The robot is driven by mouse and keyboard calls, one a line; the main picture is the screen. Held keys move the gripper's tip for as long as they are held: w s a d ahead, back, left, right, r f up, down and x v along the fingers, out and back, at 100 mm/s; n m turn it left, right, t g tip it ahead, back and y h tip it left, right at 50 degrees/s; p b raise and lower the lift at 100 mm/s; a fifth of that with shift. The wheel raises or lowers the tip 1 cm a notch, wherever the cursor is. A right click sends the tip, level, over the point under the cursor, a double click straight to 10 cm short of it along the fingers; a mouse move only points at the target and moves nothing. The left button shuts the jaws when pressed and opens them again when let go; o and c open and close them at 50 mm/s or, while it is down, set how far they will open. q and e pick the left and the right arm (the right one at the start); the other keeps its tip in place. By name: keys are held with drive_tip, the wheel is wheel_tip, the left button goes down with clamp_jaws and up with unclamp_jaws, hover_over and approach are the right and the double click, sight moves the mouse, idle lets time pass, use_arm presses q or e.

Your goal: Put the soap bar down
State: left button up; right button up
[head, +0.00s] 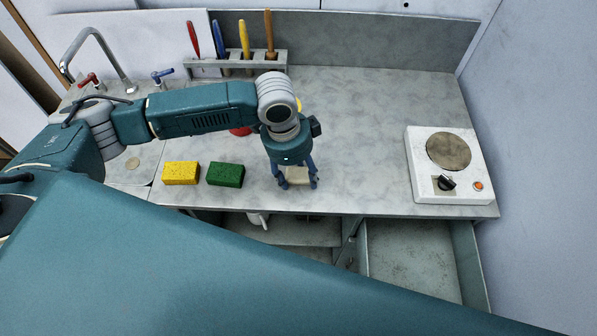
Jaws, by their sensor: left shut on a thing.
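The soap bar (297,174) is a pale beige block at the front part of the grey countertop (370,140). My left gripper (298,181) points down over it, with its blue fingers on either side, shut on the bar. The bar is at or just above the counter surface; I cannot tell whether it touches. The gripper body hides part of the bar. My right gripper is not in view.
A yellow sponge (181,173) and a green sponge (225,174) lie left of the gripper. A red object (240,131) is partly hidden behind my arm. A hotplate (448,165) stands at right. An open drawer (410,255) is below the counter. Counter between gripper and hotplate is clear.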

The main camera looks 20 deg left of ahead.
sight(292, 176)
use_arm(q)
drive_tip(key=shift+f, duration=0.15)
drive_tip(key=o, duration=1.2)
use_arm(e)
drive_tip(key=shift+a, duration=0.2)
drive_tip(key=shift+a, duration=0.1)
use_arm(q)
wheel_tip(292, 176, up, 12)
drive_tip(key=a+b, duration=0.1)
drive_tip(key=b, duration=0.1)
drive_tip(key=shift+s+a, duration=0.25)
drive_tip(key=shift+a, duration=0.15)
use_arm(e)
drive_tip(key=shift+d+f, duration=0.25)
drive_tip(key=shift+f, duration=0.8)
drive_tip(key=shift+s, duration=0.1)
